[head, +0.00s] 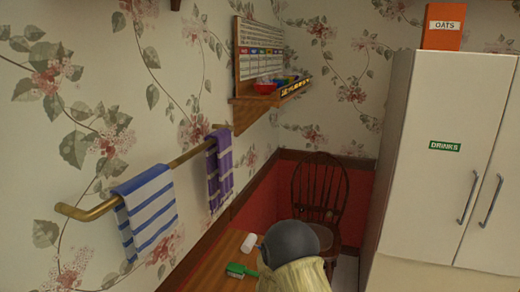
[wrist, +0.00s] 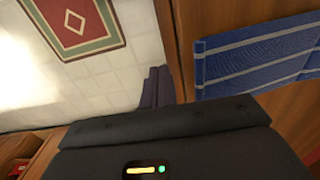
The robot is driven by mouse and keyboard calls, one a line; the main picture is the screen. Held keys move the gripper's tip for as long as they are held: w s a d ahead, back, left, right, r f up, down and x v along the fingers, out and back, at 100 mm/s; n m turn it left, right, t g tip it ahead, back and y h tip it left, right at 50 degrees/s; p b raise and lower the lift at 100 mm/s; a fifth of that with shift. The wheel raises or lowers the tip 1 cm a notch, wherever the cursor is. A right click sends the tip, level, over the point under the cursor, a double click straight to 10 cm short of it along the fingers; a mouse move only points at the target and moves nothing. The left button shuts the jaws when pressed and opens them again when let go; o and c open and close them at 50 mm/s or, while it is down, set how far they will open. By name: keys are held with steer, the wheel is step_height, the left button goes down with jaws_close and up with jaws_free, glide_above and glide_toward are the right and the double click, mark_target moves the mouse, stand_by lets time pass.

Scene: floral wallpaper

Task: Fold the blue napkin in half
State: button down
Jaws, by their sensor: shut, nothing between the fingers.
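In the wrist view, a blue napkin (wrist: 255,62) with thin pale stripes lies on a brown wooden surface at the right. My gripper (wrist: 165,118) fills the bottom of the wrist view as a dark body. It is shut and empty, left of and below the visible napkin in the picture. I cannot tell whether it touches the cloth. The napkin is not visible in the head view.
A wooden table (head: 208,262) holds a green brush (head: 241,271) and a small white object (head: 250,243). A rail (head: 85,211) carries a blue-and-white striped towel (head: 148,212) and a purple one (head: 219,168). A chair (head: 318,190) and white cabinet (head: 440,190) stand beyond.

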steer(key=shift+w+a, duration=0.35)
steer(key=shift+a, duration=0.55)
stand_by(0.5)
steer(key=shift+w+a+r, duration=0.2)
steer(key=shift+a+r, duration=0.35)
steer(key=shift+r, duration=0.05)
steer(key=shift+r+p, duration=0.1)
steer(key=shift+p, duration=0.25)
